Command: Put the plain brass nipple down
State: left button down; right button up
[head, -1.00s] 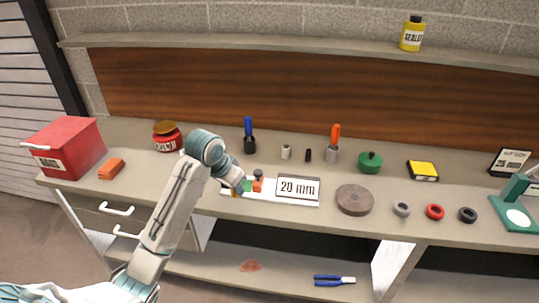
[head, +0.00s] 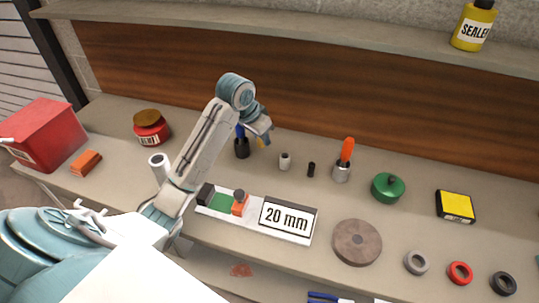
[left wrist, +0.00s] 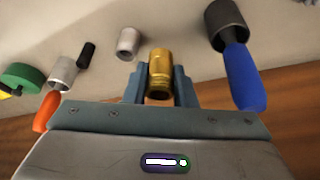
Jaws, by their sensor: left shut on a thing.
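The plain brass nipple (left wrist: 160,75) is a short gold-coloured cylinder held between the fingers of my left gripper (left wrist: 160,88) in the left wrist view. In the head view, my left gripper (head: 262,138) is over the back part of the workbench, beside the blue-handled tool (head: 241,148). Only a small yellowish bit of the nipple (head: 260,143) shows there. I cannot tell whether the nipple touches the bench top. My right gripper is not in view.
A pale grey fitting (head: 285,162), a small black piece (head: 311,170) and an orange-handled tool (head: 342,172) stand to the gripper's right. The 20 mm tray (head: 250,232) lies in front. Bare bench top (head: 215,172) lies between the tray and the back row.

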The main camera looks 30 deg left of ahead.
aim_at(285, 161)
pick_arm(q)
jog(key=f, duration=0.2)
jog(key=s+f, duration=0.1)
jog(key=f, duration=0.1)
jog(key=shift+f+p, duration=0.1)
jog(key=shift+p, duration=0.25)
jog(key=shift+w+f, duration=0.15)
jog(key=shift+f, duration=0.25)
notch_tip(285, 161, down, 4)
jog(key=shift+w+r+p, duration=0.1)
jog(key=shift+p, duration=0.25)
jog(key=c, duration=1.2)
grip_release()
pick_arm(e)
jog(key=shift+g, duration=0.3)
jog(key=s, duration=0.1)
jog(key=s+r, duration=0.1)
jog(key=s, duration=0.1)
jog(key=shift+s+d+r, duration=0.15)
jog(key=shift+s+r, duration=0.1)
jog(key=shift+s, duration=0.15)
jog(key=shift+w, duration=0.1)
